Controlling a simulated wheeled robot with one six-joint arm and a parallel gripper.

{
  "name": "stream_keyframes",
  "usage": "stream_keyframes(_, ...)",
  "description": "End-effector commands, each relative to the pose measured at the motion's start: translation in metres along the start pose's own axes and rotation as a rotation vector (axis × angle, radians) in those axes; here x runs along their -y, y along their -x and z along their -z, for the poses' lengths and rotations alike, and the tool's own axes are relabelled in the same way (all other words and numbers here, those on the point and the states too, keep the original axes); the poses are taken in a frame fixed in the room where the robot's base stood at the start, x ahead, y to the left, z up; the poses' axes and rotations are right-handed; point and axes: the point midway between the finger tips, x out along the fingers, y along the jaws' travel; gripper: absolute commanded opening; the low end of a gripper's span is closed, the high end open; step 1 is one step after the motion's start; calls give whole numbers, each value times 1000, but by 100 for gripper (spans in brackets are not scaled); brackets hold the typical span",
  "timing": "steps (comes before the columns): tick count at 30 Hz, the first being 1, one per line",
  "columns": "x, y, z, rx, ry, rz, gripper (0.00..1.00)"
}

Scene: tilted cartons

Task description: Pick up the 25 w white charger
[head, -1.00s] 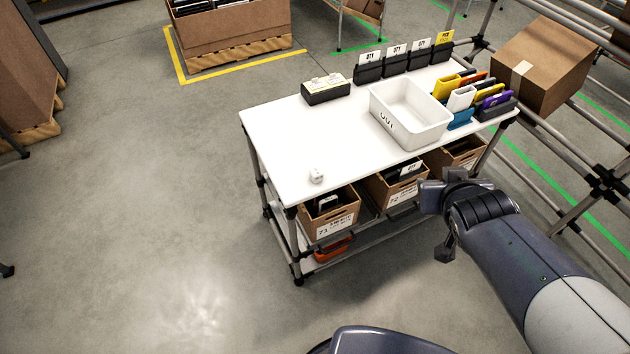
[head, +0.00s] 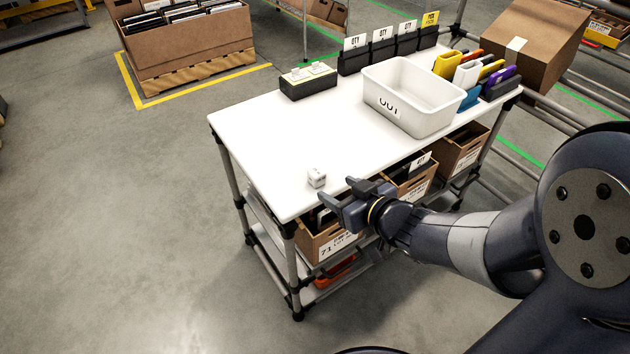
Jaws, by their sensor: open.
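A small white charger (head: 317,177) stands on the white table top (head: 262,140) near its front edge, toward the left corner. My gripper (head: 338,190) is just to the right of the charger and slightly nearer the camera, at the table's front edge. Its jaws are open and point left, with nothing seen between them. In the picture the fingertips come close to the charger; I cannot tell the exact gap or height.
A white bin (head: 412,98) marked OUT stands on the table at the right. A dark box with a light top (head: 308,81) and several black card holders line the back. Coloured items (head: 467,75) stand at the right. Tilted cartons (head: 333,240) sit below the table top.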

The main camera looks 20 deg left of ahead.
Motion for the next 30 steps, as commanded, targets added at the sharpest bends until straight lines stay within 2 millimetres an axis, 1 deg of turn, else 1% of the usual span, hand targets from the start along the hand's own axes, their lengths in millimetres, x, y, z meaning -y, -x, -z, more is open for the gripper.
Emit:
stream_keyframes(1,1,-10,-2,0,1,3,56)
stream_keyframes(6,0,-36,-2,1,2,1,56)
stream_keyframes(13,-1,-54,-1,1,1,-1,56)
stream_keyframes(18,-2,-81,-1,1,0,-1,56)
stream_keyframes(21,-2,-92,0,1,0,-2,56)
stream_keyframes(24,-3,-97,1,2,0,-3,56)
stream_keyframes(30,-3,-97,2,2,0,-3,56)
